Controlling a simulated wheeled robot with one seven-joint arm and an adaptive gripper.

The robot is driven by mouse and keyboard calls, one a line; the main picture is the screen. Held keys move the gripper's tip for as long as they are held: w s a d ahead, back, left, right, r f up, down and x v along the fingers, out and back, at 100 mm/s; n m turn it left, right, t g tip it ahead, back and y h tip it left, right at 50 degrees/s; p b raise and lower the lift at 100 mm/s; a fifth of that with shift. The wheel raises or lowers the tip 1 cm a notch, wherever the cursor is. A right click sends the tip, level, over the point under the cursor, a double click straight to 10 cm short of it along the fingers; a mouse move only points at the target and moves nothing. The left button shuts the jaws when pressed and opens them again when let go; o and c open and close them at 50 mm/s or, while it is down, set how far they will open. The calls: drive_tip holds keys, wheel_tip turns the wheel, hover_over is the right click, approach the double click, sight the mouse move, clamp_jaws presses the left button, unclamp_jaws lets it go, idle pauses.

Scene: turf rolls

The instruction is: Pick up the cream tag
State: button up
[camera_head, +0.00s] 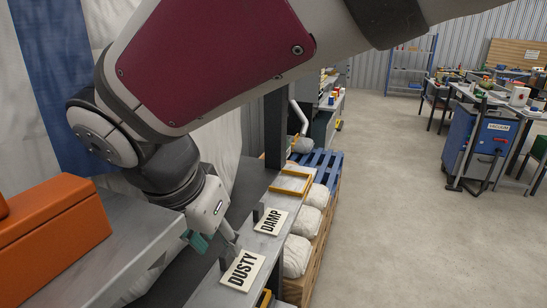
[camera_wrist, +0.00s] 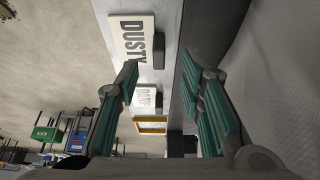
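Two cream tags lie on a narrow grey ledge. The nearer tag reads DUSTY (camera_head: 242,270) and the farther one reads DAMP (camera_head: 271,220). Each has a small dark block at its edge. In the wrist view the DUSTY tag (camera_wrist: 127,36) is at the top, and the DAMP tag (camera_wrist: 145,101) is below it, partly covered by a finger. My gripper (camera_head: 211,246) is beside the DUSTY tag, to its upper left in the head view. In the wrist view my gripper (camera_wrist: 160,63) is open, its teal-padded fingers wide apart with nothing held between them.
A yellow frame (camera_head: 291,182) lies farther along the ledge (camera_head: 215,284). White sacks (camera_head: 297,255) rest on a pallet to its right. An orange box (camera_head: 52,236) sits on a grey surface at left. The floor on the right is clear up to a blue cart (camera_head: 478,145).

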sight(225, 252)
drive_tip(key=x, duration=0.4)
drive_tip(key=shift+f, duration=0.15)
drive_tip(key=shift+c, duration=0.2)
clamp_jaws()
